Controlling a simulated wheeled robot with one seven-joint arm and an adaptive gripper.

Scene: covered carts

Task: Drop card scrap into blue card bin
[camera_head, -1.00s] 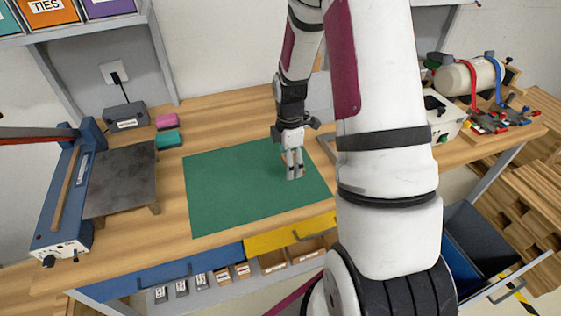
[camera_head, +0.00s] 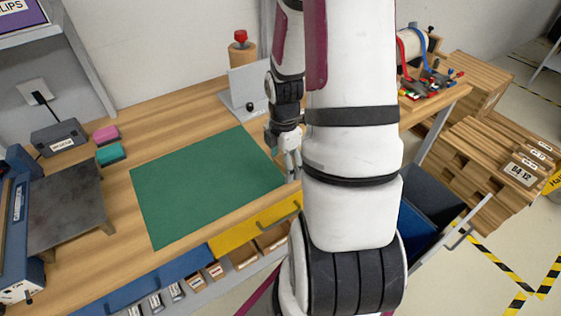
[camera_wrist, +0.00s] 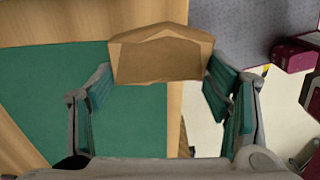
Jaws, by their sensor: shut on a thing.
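The card scrap (camera_wrist: 160,58) is a brown folded piece in the wrist view, held between the green-padded fingers of my gripper (camera_wrist: 160,82). In the head view my gripper (camera_head: 291,170) is above the right edge of the green mat (camera_head: 200,190), by the bench's front edge; the scrap cannot be made out there. The blue card bin (camera_head: 414,228) is at the lower right, below bench height, partly hidden by my arm. My gripper is to its left and apart from it.
A dark bin section (camera_head: 432,195) adjoins the blue one, with a metal handle (camera_head: 470,225) in front. Stacked wooden crates (camera_head: 480,150) stand at the right. A yellow drawer (camera_head: 255,230) is under the bench edge. A grey metal plate (camera_head: 65,210) is at the left.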

